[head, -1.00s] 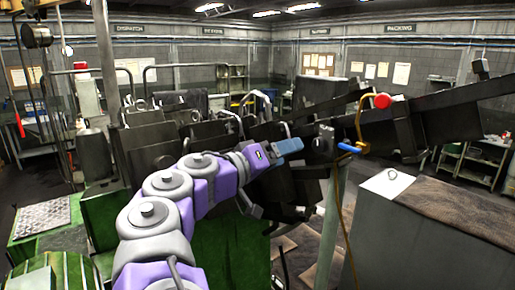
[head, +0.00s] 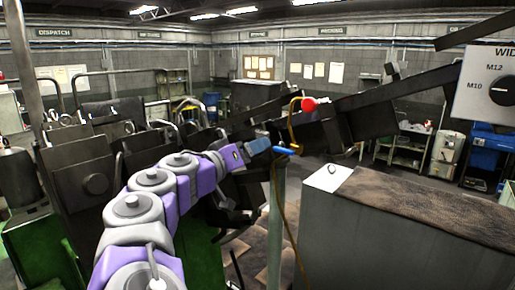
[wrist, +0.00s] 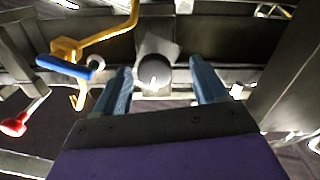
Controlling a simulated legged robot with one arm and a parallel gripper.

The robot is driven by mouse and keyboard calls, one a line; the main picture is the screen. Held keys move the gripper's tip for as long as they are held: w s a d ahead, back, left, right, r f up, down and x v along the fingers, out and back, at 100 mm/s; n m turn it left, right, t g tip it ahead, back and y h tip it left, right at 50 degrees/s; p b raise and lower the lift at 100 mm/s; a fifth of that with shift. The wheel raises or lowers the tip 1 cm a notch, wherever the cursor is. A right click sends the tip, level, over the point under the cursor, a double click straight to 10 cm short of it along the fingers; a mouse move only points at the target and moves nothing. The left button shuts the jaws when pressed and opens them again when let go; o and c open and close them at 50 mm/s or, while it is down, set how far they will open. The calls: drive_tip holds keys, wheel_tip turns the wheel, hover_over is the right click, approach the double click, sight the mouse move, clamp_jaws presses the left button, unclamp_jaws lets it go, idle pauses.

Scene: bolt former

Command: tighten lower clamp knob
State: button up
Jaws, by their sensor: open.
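In the wrist view, a grey rounded knob (wrist: 154,73) on a dark bar lies between the fingertips of my gripper (wrist: 160,70). I cannot tell for sure that it is the lower clamp knob. My gripper is open, with one blue finger on each side of the knob. No contact with the knob shows. In the head view, my gripper (head: 262,146) is beside the dark machine rail, and the knob cannot be made out there.
A blue handle (head: 285,150) on a yellow bracket and a red ball knob (head: 309,104) are close by. The blue handle (wrist: 64,67) is left of my gripper in the wrist view. A grey cabinet (head: 390,235) stands right. A dial panel (head: 490,85) is at far right.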

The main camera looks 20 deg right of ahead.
drive_tip(key=m+b, duration=0.3)
drive_tip(key=b, duration=0.2)
drive_tip(key=m+b, duration=0.3)
drive_tip(key=b, duration=0.1)
drive_tip(key=shift+d+f+m+b, duration=0.15)
drive_tip(key=shift+m+b, duration=0.15)
drive_tip(key=shift+b, duration=0.1)
drive_tip(key=shift+d, duration=0.2)
drive_tip(key=shift+c, duration=0.3)
